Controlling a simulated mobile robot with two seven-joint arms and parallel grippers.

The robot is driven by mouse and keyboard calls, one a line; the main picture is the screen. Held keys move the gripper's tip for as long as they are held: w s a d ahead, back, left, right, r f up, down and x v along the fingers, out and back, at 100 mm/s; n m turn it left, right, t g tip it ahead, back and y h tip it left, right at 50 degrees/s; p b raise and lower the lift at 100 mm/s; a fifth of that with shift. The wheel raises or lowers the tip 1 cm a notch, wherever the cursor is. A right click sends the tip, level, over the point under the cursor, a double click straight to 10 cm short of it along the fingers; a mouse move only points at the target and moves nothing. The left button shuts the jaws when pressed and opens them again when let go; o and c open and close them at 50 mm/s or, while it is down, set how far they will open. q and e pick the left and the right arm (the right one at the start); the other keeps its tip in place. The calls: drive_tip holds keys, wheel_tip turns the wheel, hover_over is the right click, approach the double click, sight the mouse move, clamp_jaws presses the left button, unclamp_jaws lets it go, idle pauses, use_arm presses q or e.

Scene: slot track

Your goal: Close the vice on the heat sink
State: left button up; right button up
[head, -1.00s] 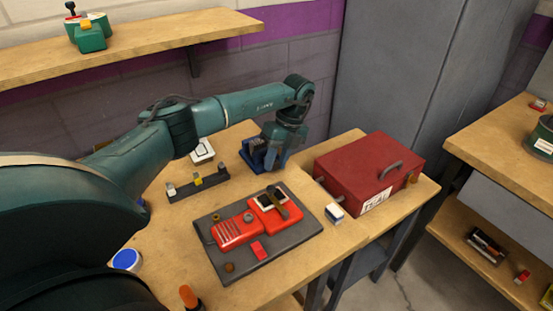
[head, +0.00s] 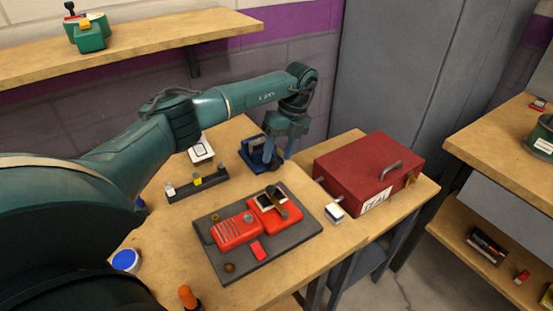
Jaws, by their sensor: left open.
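The blue vice (head: 250,158) stands near the back of the wooden bench. My left gripper (head: 277,158) points down at the vice's right side, with its fingers apart. The fingers overlap the vice in the picture, and I cannot tell whether they touch it. Something dark shows between the vice's jaws, but it is too small and too covered to make out as the heat sink. My right gripper is out of the picture.
A dark track (head: 198,186) with small blocks lies left of the vice. A grey mat (head: 270,258) with red device parts lies in front.

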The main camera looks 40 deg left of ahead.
use_arm(q)
drive_tip(key=v, duration=1)
drive_tip(key=shift+r, duration=0.25)
drive_tip(key=shift+w, duration=0.1)
